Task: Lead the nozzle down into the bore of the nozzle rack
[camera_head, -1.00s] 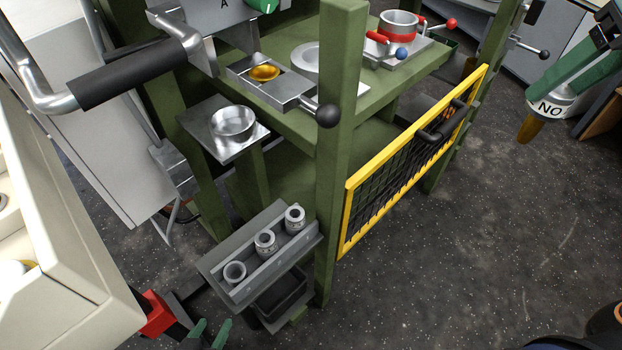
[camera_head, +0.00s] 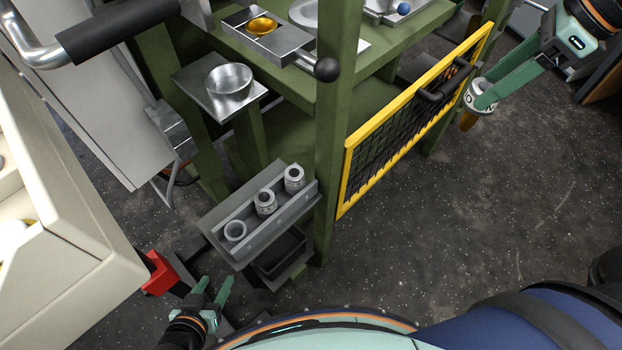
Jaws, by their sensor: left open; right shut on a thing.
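The nozzle (camera_head: 468,120), with a white lettered collar and a brass-coloured tip, is at the upper right. My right gripper (camera_head: 480,95) is shut on its collar and holds it tip down in front of the yellow mesh gate, well right of the rack. The nozzle rack (camera_head: 245,207) is a grey angled bar on the green frame at lower centre-left. Three round grey metal fittings stand along it; the nearest (camera_head: 235,231) looks like an open ring. Which one is the bore I cannot tell. My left gripper (camera_head: 213,290) is open and empty, below and left of the rack.
A green post (camera_head: 335,130) and the yellow mesh gate (camera_head: 400,120) stand between the rack and the nozzle. A dark bin (camera_head: 278,255) hangs under the rack. A cream cabinet (camera_head: 60,270) and a red block (camera_head: 158,273) are at left. The floor at right is clear.

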